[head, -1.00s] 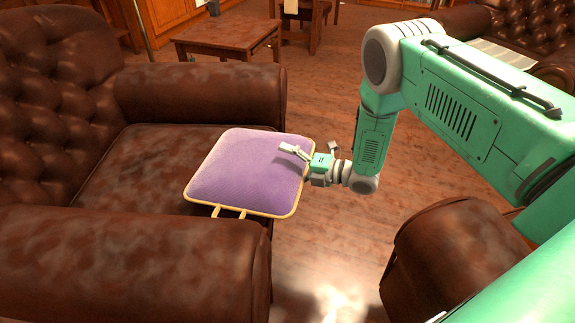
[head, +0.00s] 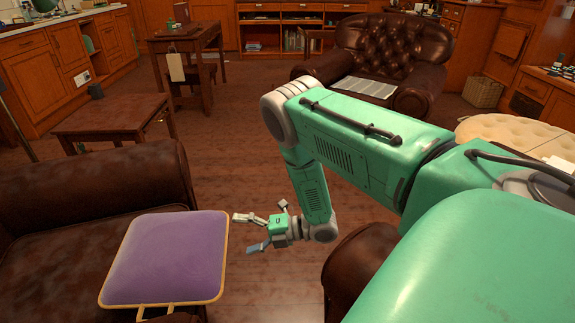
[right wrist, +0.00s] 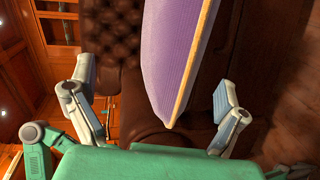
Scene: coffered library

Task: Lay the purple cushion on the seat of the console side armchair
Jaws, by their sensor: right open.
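The purple cushion (head: 165,258) with yellow piping lies on the seat of a brown leather armchair (head: 95,195) at the left of the head view. Its right part reaches to the front of the seat, and its two yellow loops point toward the bottom of the picture. My right gripper (head: 250,231) is open and empty, just right of the cushion and apart from it. In the right wrist view the cushion (right wrist: 178,55) shows edge-on between the spread fingers (right wrist: 150,105). The left gripper is not in view.
A low wooden table (head: 110,117) stands behind the armchair. Another brown armchair (head: 385,60) with papers on its seat stands at the back. A tufted cream ottoman (head: 510,130) is at the right. Wooden floor is clear between them.

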